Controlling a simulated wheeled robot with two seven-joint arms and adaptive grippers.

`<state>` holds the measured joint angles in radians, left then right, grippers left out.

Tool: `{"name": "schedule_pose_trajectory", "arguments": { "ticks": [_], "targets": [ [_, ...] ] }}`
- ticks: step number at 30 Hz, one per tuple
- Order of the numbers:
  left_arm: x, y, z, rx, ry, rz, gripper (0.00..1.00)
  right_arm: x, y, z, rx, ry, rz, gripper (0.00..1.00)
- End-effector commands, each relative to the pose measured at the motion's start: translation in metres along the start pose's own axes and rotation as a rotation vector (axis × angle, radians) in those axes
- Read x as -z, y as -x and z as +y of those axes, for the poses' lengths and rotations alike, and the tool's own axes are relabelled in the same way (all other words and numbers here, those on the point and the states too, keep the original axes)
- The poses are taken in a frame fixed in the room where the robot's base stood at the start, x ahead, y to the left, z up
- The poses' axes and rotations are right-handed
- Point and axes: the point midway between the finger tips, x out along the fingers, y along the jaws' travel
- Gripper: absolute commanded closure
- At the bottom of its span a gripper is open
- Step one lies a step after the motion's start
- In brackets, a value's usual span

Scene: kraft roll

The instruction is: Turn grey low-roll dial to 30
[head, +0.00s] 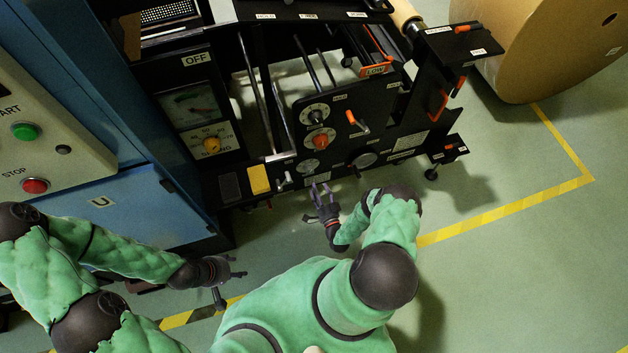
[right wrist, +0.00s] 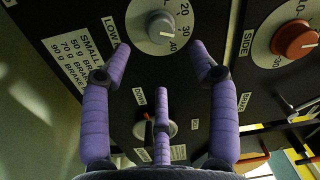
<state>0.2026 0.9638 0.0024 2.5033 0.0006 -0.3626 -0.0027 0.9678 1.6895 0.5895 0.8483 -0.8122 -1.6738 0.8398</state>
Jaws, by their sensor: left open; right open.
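The grey knob on its white scale disc (right wrist: 160,27) shows at the top of the right wrist view, with the marks 20, 30 and 40 visible. A white mark on the knob seems to point towards the 40 side. The top of the disc is cut off. My right gripper (right wrist: 163,60) is open and empty, its fingers apart on either side below the disc, with no clear contact. In the head view my right gripper (head: 322,196) is in front of the machine's lower dial panel. My left gripper (head: 232,272) is open and empty at the lower left.
An orange-knobbed dial (right wrist: 297,38) is beside the grey one, and a red-handled lever (right wrist: 149,131) is below. The black machine panel (head: 340,165) carries several dials and levers. A large kraft roll (head: 540,50) stands at the upper right. Green floor is clear at right.

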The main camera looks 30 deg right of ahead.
Motion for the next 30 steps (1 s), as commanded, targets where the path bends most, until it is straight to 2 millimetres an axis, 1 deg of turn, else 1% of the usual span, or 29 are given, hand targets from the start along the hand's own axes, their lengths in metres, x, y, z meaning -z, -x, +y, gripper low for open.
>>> {"name": "schedule_pose_trajectory", "arguments": {
  "ticks": [1,3,6,9,26,30],
  "targets": [
    [0.000,0.000,0.000,0.000,0.000,0.000,0.46,0.001,0.008,0.001,-0.003,0.000,0.002,0.40],
    [0.000,0.000,0.000,0.000,0.000,0.000,0.46,0.001,0.017,0.001,-0.002,0.000,0.001,0.40],
    [0.000,0.000,0.000,0.000,0.000,0.000,0.46,0.001,0.026,0.000,-0.001,0.000,0.001,0.40],
    [0.000,0.000,0.000,0.000,0.000,0.000,0.46,0.001,0.031,0.000,0.001,0.001,0.000,0.40],
    [0.000,0.000,0.000,0.000,0.000,0.000,0.46,0.000,0.032,0.000,0.001,0.001,0.000,0.40],
    [0.000,0.000,0.000,0.000,0.000,0.000,0.46,-0.002,0.026,0.000,-0.017,0.010,-0.018,0.40]
  ]
}}
